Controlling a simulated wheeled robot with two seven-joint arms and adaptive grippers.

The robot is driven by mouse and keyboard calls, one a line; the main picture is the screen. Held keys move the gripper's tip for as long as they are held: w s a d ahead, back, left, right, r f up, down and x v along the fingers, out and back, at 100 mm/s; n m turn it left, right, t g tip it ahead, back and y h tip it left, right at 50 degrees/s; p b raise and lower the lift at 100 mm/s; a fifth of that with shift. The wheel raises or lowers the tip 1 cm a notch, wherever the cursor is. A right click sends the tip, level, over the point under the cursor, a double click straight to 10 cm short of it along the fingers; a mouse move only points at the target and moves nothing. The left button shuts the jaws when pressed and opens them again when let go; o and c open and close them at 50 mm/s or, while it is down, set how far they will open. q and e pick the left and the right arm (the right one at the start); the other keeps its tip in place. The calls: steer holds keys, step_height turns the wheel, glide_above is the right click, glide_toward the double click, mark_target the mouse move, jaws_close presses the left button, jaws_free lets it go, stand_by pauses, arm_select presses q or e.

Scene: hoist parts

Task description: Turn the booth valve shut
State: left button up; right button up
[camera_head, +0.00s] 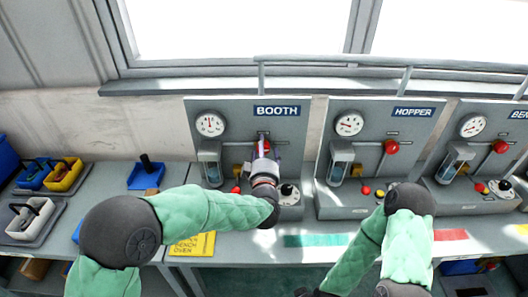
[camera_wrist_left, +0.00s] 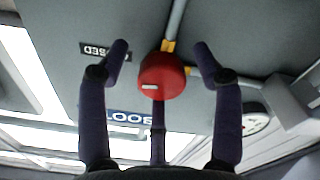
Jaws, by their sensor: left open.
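The booth valve's round red knob (camera_wrist_left: 162,72) is in the middle of the left wrist view, with a white mark on its lower left face. A dark label (camera_wrist_left: 104,50), partly hidden by a finger, is to its left. My left gripper (camera_head: 264,148) is at the booth panel (camera_head: 292,135) in the head view and hides most of the valve. In the left wrist view its fingers (camera_wrist_left: 160,55) are spread on both sides of the knob, with gaps. I cannot tell whether the third finger, below, touches it. My right forearm shows, but its gripper is out of view.
The hopper panel (camera_head: 340,190) and another panel (camera_head: 480,195) stand to the right, each with a gauge and a red knob. The booth gauge (camera_head: 210,124) is left of my gripper. Blue and yellow bins (camera_head: 65,174) sit at the left. A rail (camera_head: 330,61) runs above.

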arm_select(q)
steer(key=c, duration=1.1)
steer(key=shift+f+m+p, duration=0.1)
steer(key=shift+m+p, duration=0.3)
steer(key=shift+m, duration=0.4)
steer(key=shift+c, duration=0.2)
steer(key=shift+f, duration=0.1)
steer(key=o, duration=1.1)
steer(key=shift+f, duration=0.1)
steer(key=shift+o, duration=0.2)
steer(key=shift+r, duration=0.2)
steer(key=s, duration=1.2)
